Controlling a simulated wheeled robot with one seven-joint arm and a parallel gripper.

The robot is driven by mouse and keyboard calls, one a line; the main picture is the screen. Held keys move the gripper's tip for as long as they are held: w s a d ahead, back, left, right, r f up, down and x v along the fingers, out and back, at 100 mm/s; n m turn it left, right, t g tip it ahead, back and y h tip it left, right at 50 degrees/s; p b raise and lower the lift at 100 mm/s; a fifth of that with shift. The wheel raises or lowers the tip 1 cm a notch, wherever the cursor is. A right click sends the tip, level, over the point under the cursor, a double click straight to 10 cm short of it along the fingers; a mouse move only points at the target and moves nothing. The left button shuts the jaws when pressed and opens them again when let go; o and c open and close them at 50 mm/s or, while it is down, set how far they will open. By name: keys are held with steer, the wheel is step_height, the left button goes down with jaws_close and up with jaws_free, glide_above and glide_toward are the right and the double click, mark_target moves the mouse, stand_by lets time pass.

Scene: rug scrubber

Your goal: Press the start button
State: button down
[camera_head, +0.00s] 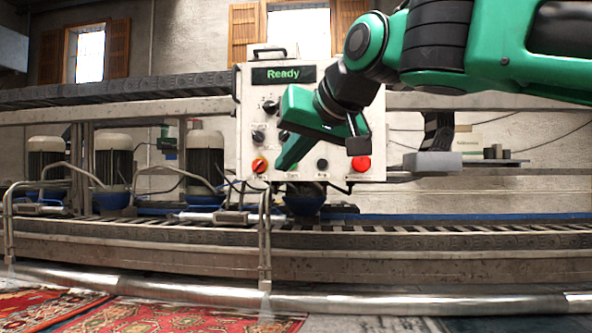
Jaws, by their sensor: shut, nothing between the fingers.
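The control panel (345,95) is a pale box mounted above the conveyor, and its screen (283,75) reads "Ready". Its bottom row has a yellow-ringed red knob (260,165) at left, a small dark button (322,163) and a large red button (361,163) at right. A small label shows below my gripper tip, too blurred to read surely; any start button above it is hidden behind the gripper. My gripper (282,163) is green, shut and empty, pointing down and left in front of this bottom row. I cannot tell whether it touches the panel.
Dark knobs (258,137) sit higher on the panel, partly covered by my gripper. The roller conveyor (420,243) runs across below, with several grey motors (113,160) at left. Patterned rugs (165,318) lie in front. A grey shelf (455,162) stands right of the panel.

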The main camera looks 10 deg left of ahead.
steer(key=w, duration=0.8)
steer(key=shift+w+a, duration=0.25)
steer(key=shift+w, duration=0.15)
steer(key=shift+w, duration=0.15)
stand_by(1.8)
steer(key=shift+w, duration=0.15)
